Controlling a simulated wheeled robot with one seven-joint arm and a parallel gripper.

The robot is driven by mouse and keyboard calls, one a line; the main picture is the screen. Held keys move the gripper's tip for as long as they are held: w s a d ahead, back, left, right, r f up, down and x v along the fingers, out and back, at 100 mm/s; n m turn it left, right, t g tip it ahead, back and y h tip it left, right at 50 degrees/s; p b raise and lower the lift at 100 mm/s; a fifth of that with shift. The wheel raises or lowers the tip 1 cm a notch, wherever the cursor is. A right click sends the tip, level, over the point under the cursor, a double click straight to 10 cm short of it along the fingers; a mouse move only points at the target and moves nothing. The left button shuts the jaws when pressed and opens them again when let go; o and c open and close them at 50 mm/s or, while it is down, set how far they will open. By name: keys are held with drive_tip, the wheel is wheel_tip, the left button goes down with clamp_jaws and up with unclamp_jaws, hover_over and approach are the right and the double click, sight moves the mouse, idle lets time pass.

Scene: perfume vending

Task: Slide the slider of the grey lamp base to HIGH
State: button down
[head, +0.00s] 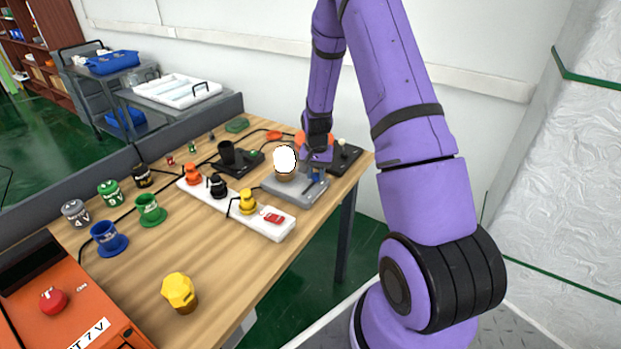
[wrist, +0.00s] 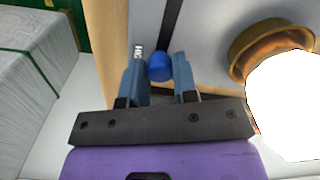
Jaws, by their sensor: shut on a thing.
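The grey lamp base (head: 285,193) lies near the right edge of the table, and its flat top (wrist: 211,25) shows in the wrist view. A glowing white bulb (head: 284,159) stands on it in a brass-coloured socket (wrist: 242,55). The slider's round blue knob (wrist: 159,68) sits at the near end of the visible part of a dark slot (wrist: 172,22). My gripper (wrist: 158,70) is shut on the knob, with one blue-grey finger on each side. In the head view my gripper (head: 316,174) is over the right part of the base.
A white power strip (head: 260,223) with several coloured plugs lies just left of the base. A black lamp base (head: 345,158) stands behind my gripper. The table's right edge is close. Bare wood (head: 220,255) lies in front of the strip.

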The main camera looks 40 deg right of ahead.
drive_tip(key=shift+w+d, duration=0.1)
drive_tip(key=shift+d, duration=0.1)
drive_tip(key=c, duration=0.9)
unclamp_jaws()
drive_tip(key=shift+r, duration=0.1)
wheel_tip(320, 180, up, 11)
drive_tip(key=shift+f, duration=0.15)
drive_tip(key=s+a+r+n+t, duration=0.15)
drive_tip(key=s+a+r, duration=0.35)
drive_tip(key=r, duration=0.5)
drive_tip(key=s+a+r+n+t, duration=0.1)
drive_tip(key=s+a+r+n, duration=0.25)
drive_tip(key=a+r, duration=0.45)
drive_tip(key=s+a+r+n+t, duration=0.1)
drive_tip(key=s+a+r, duration=0.1)
drive_tip(key=s, duration=0.5)
drive_tip(key=s+a+r+n, duration=0.2)
drive_tip(key=s+r, duration=0.3)
drive_tip(key=s, duration=0.1)
drive_tip(key=s+a+r+n+t, duration=0.1)
drive_tip(key=s+a+r, duration=0.1)
drive_tip(key=s, duration=0.5)
drive_tip(key=shift+s+a+r+t, duration=0.35)
drive_tip(key=shift+r, duration=0.3)
